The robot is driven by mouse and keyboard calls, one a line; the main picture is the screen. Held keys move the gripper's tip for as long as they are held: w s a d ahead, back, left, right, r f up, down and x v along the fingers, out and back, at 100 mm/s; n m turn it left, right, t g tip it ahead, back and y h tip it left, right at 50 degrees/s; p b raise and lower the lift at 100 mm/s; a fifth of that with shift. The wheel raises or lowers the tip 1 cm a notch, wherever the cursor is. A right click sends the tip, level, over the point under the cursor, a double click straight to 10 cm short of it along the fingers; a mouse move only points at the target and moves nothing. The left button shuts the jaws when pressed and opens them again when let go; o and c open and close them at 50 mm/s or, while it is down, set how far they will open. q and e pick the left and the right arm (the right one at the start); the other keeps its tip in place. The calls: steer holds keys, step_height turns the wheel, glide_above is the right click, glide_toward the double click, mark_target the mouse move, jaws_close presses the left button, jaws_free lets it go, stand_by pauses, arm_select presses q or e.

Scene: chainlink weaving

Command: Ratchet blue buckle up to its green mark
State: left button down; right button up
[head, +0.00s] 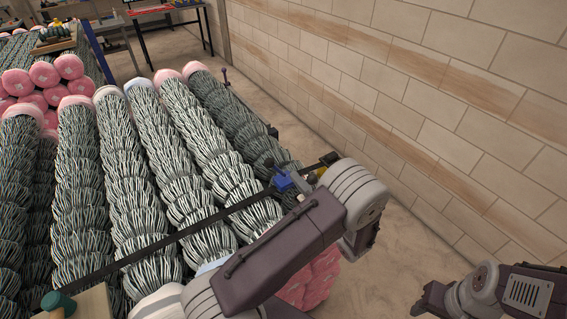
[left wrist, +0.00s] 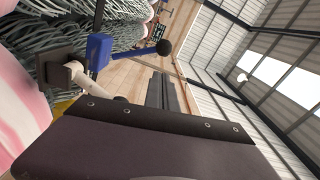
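The blue buckle (head: 284,182) sits on a dark strap (head: 205,230) that crosses the rolls of chainlink mesh, near the strap's right end. My left gripper (head: 305,181) is close to the buckle's right side. Its fingertips are mostly hidden behind my wrist, so I cannot tell whether they touch it or how wide they stand. My right gripper (head: 432,298) is low at the right, away from the strap. I cannot make out a green mark.
Pink-wrapped roll ends (head: 40,78) are stacked at the far left. A wooden block with a teal knob (head: 58,303) is at the lower left. A brick wall (head: 440,100) runs along the right, with open floor (head: 410,240) before it.

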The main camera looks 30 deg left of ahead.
arm_select(q)
steer(key=p+x, duration=0.3)
steer(key=x, duration=0.6)
steer(key=shift+a+p, duration=0.3)
steer(key=shift+a, duration=0.05)
steer(key=shift+w, duration=0.1)
steer(key=s+a+f+n+b, duration=0.1)
steer(key=n+b, duration=0.1)
steer(key=b, duration=0.5)
steer(key=s+f+n+b, duration=0.2)
steer(key=n+b, duration=0.1)
steer(key=b, duration=0.5)
steer(key=s+a+f+n+b, duration=0.1)
steer(key=s+n+b, duration=0.1)
steer(key=b, duration=0.5)
steer(key=shift+a+f+n, duration=0.3)
steer(key=shift+f+n, duration=0.1)
steer(key=shift+n, duration=0.1)
steer(key=shift+s+r+n+b, duration=0.2)
steer(key=shift+n+b, duration=0.1)
steer(key=shift+b, duration=0.65)
steer(key=shift+f, duration=0.1)
